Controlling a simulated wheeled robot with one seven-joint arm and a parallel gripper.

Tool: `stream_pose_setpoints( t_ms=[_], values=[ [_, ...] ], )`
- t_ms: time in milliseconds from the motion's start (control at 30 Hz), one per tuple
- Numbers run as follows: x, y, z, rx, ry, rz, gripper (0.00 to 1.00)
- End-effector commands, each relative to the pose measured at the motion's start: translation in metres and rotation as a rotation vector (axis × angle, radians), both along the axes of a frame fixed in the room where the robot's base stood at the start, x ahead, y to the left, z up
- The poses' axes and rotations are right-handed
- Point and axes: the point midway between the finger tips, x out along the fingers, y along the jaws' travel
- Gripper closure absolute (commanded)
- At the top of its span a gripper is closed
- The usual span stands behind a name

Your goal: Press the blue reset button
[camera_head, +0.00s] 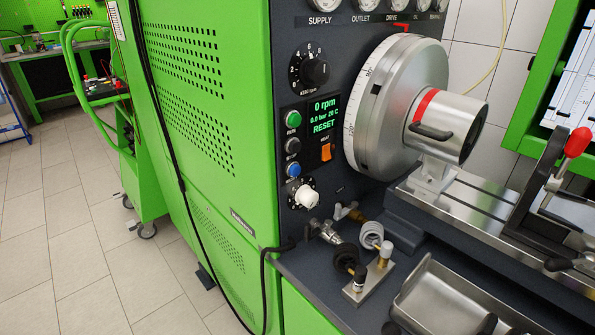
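The blue reset button (293,170) sits on the dark control panel of the green test bench, lowest in a column of three buttons. A black button (292,146) is directly above it and a green button (293,119) above that. The small display (323,116) right of the buttons reads 0 rpm and RESET in green letters. Whether the blue button is pressed in cannot be told. My gripper is not in view.
A white knob (307,197) is just below the blue button, and an orange switch (326,152) is to its right. A large metal drum (395,105) projects at the right. Hose fittings (328,232) stick out below. The tiled floor (70,230) at left is clear.

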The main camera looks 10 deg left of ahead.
Motion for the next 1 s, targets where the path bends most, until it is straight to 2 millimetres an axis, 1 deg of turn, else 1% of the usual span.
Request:
stream_pose_setpoints(
  t_ms=[33,233,1000],
  values=[
    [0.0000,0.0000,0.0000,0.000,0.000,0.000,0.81],
    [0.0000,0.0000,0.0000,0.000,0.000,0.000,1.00],
    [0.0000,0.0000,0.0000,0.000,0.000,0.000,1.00]
  ],
)
